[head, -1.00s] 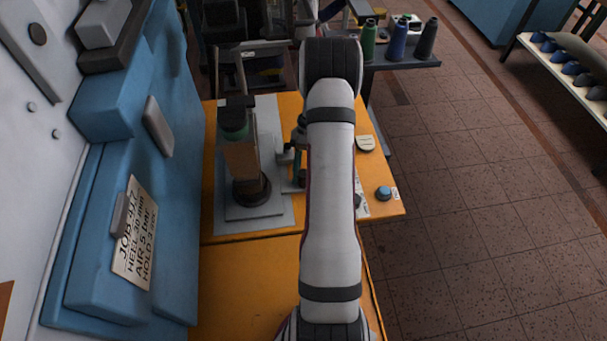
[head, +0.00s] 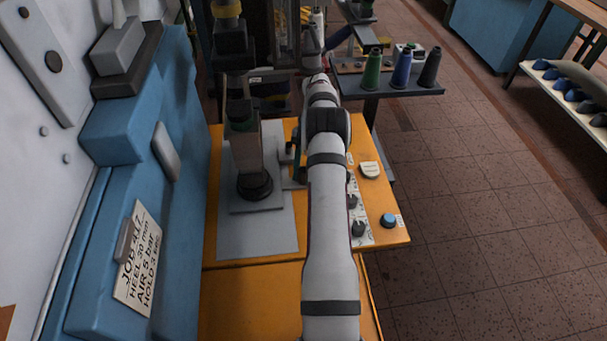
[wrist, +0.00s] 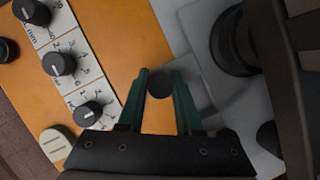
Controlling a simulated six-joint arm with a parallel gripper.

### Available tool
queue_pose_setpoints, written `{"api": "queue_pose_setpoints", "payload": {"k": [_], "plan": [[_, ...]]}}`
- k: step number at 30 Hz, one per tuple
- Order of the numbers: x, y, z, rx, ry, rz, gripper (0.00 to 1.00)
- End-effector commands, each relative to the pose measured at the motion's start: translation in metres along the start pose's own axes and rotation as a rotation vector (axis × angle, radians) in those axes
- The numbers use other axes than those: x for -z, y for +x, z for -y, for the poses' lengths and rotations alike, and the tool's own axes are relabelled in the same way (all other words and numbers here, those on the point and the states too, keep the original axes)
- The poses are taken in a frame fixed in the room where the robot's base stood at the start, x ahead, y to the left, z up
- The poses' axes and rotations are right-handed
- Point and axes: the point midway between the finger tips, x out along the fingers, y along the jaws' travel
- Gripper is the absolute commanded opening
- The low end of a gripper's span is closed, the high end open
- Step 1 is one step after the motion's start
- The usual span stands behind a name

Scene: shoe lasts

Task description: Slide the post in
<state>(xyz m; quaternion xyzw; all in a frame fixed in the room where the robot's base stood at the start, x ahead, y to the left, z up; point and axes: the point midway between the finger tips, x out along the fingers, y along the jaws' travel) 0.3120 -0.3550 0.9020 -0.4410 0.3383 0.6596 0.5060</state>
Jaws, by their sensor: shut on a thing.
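The post (head: 247,157) is a brown-grey column with a dark green top. It stands upright on a round black foot on a light grey slab, which lies on a larger grey plate (head: 230,238). The black foot also shows in the wrist view (wrist: 232,45), at the upper right. My gripper (wrist: 160,80) has its two teal fingers closed around a small dark round knob (wrist: 159,85) beside the grey slab. What joins the knob to the slab is mostly hidden. In the head view my arm covers most of the gripper.
Dark machine parts (head: 230,38) stand over and behind the post. Blue machine housing (head: 100,230) walls the left. Right of the plate, the orange table holds dials (wrist: 58,63), a cream oval piece (head: 370,170) and a blue button (head: 388,220). Thread cones (head: 403,68) stand behind.

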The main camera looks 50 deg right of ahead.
Motion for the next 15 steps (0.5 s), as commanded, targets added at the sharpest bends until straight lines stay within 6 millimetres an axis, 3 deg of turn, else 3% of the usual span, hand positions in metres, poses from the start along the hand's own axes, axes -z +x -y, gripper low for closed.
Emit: {"api": "queue_pose_setpoints", "payload": {"k": [3,11,15], "plan": [[0.000,0.001,0.000,0.000,0.000,0.001,0.46],[0.000,-0.001,0.000,0.000,0.000,0.001,0.46],[0.001,-0.016,0.000,0.001,0.000,-0.003,0.46]]}}
